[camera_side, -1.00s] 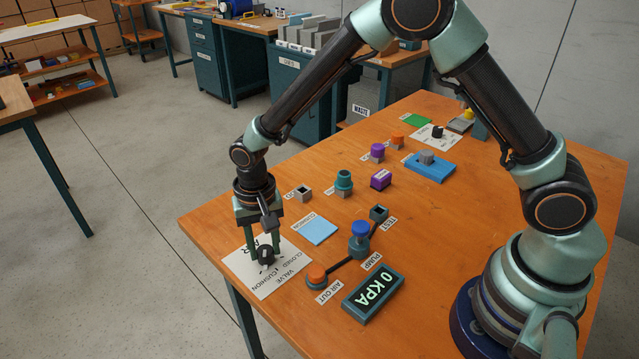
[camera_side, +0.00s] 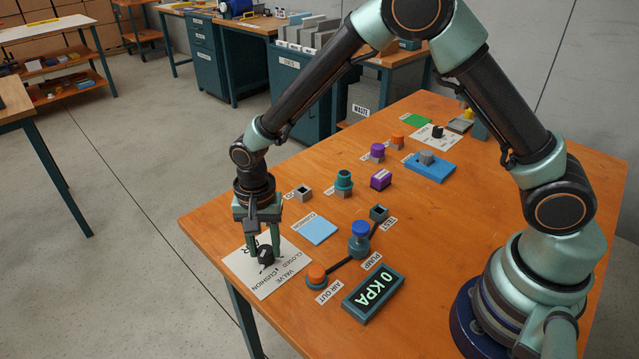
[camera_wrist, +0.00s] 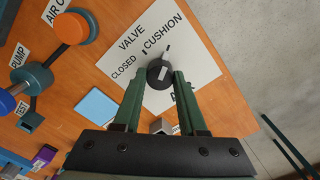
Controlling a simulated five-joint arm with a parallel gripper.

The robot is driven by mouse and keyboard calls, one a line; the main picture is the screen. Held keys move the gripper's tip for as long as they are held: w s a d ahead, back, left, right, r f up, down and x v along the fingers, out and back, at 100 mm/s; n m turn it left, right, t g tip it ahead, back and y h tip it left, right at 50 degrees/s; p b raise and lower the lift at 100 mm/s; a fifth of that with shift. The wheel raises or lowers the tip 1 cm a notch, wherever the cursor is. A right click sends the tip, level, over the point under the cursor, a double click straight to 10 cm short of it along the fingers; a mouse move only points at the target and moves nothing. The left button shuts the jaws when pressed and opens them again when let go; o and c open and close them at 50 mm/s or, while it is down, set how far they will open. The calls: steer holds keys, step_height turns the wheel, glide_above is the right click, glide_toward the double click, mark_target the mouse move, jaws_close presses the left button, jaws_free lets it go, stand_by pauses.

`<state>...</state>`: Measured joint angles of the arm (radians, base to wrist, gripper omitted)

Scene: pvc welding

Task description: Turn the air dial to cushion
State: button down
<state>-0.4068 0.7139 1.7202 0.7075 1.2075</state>
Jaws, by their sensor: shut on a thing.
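The black air dial (camera_wrist: 158,73) sits on a white card (camera_wrist: 195,62) printed VALVE, CLOSED and CUSHION, with another partly covered word. A pale mark shows on top of the dial, tilted roughly toward the CUSHION side in the wrist view. Its exact alignment with the printed ticks is hard to tell. In the side view, the dial (camera_side: 265,256) stands at the table's near left corner. My gripper (camera_side: 265,250) points down over it, with its green fingers on both sides. In the wrist view, my gripper (camera_wrist: 160,76) is shut on the dial.
A blue square (camera_side: 320,230) lies behind the card. An orange-topped AIR OUT fitting (camera_side: 317,274), a blue-topped PUMP (camera_side: 359,240) and a display reading 0 KPA (camera_side: 373,296) stand to the right. The table edge is close to the card.

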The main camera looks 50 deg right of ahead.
mark_target(267, 249)
steer(key=shift+c, duration=2.3)
jaws_free()
step_height(267, 249, up, 12)
steer(key=shift+r, duration=0.1)
steer(key=s+d+r+n+t, duration=0.2)
steer(key=s+d+r+n, duration=0.2)
steer(key=d, duration=0.4)
steer(key=s+d+r+n+t, duration=0.3)
steer(key=s+d+r+n, duration=0.2)
steer(key=s+d+r, duration=0.2)
steer(key=shift+s+d+t, duration=0.3)
steer(key=shift+s+d, duration=0.2)
steer(key=shift+d, duration=0.75)
